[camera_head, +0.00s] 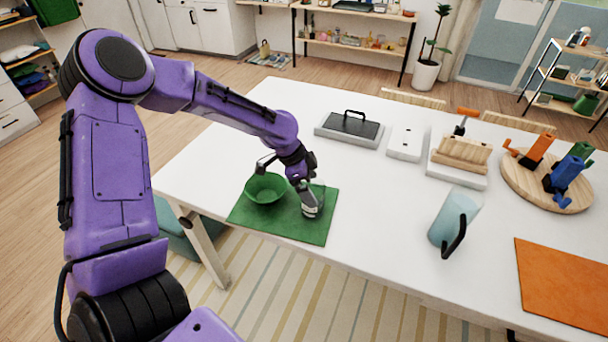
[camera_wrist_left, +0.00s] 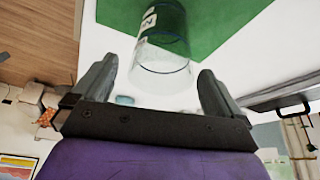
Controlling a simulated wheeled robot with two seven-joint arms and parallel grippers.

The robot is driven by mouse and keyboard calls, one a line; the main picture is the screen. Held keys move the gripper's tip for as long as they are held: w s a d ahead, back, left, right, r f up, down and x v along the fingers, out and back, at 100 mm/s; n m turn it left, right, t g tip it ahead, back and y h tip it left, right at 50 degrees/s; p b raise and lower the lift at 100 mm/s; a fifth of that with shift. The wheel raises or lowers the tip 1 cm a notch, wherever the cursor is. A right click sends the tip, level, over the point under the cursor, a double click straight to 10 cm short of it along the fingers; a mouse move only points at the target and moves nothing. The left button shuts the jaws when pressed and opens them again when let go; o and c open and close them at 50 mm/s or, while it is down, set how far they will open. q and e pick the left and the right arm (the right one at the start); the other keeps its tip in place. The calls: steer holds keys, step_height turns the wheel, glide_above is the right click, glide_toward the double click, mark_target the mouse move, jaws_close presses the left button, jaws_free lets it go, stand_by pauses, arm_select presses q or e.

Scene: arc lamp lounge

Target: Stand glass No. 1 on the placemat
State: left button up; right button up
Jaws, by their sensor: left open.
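The clear glass (camera_head: 313,207) is at the right part of the green placemat (camera_head: 310,230) and looks upright, partly hidden by my left gripper (camera_head: 307,190). In the left wrist view the glass (camera_wrist_left: 165,45) carries a pale label with dark marks, too unclear to read fully. It lies just ahead of the open fingers of my left gripper (camera_wrist_left: 155,80), with a gap on both sides. The green placemat (camera_wrist_left: 220,25) shows behind it. I cannot tell exactly whether its base rests on the mat. My right gripper is not in view.
A green bowl (camera_head: 266,188) stands on the placemat left of the glass. A blue pitcher (camera_head: 453,217) with a dark handle stands to the right. An orange mat (camera_head: 562,285) lies at the front right. The white table between placemat and pitcher is clear.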

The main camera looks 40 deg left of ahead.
arm_select(q)
steer(key=v, duration=0.8)
steer(key=shift+b, duration=0.4)
